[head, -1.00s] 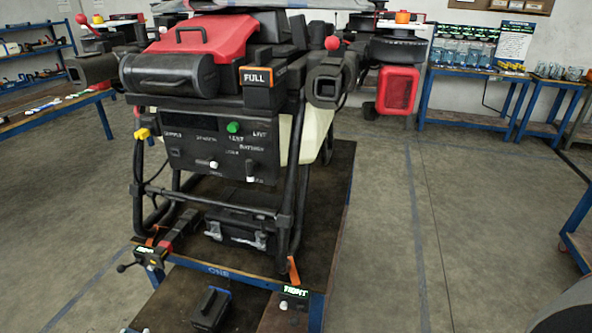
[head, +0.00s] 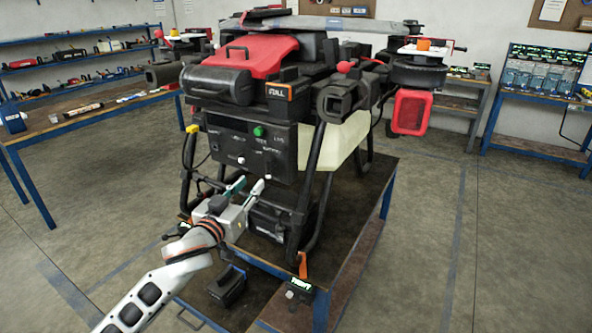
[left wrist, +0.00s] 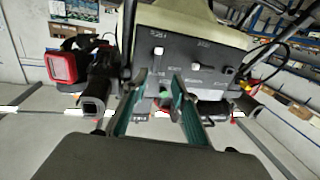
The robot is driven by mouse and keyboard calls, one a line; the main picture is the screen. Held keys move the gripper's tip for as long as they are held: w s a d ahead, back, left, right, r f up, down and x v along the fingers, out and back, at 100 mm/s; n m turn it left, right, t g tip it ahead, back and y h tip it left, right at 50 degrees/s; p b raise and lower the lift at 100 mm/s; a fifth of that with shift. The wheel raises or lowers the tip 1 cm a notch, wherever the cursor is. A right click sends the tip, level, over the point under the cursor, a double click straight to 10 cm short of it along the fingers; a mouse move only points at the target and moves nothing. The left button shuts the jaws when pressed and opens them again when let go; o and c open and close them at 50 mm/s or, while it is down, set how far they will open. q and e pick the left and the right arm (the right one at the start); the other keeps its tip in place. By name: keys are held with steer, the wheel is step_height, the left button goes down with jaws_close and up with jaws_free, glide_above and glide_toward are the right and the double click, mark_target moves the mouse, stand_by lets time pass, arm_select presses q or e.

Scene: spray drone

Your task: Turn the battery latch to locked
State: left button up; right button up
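The drone's dark front panel (head: 225,141) carries a green button (head: 258,131), a small white knob (head: 240,160) and printed labels too small to read surely. In the left wrist view the panel (left wrist: 220,55) appears upside down, with two white-tipped controls. The one at the left (left wrist: 158,52) seems to be the battery latch; its exact setting is unclear. In the head view the latch is hard to make out near my fingertips. My left gripper (head: 247,185) is open and empty, just below and in front of the panel. In the wrist view its fingers (left wrist: 154,88) are apart. My right gripper is not in view.
The drone stands on black tube legs on a dark-topped stand (head: 365,205). A leg is close to the right of my gripper. Benches (head: 75,125) stand left and back right; the floor on the right is clear.

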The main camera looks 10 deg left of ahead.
mark_target(267, 166)
arm_select(q)
steer(key=shift+w+d+r+p, duration=0.1)
steer(key=shift+w+d+r, duration=0.2)
steer(key=shift+w, duration=1.05)
steer(key=shift+w+d+r+p, duration=0.1)
steer(key=shift+w+d, duration=0.35)
steer(key=shift+w, duration=0.95)
steer(key=shift+w+d+r+p, duration=0.1)
steer(key=shift+w+d+r, duration=0.2)
steer(key=shift+w, duration=1.05)
steer(key=shift+f, duration=0.1)
jaws_close()
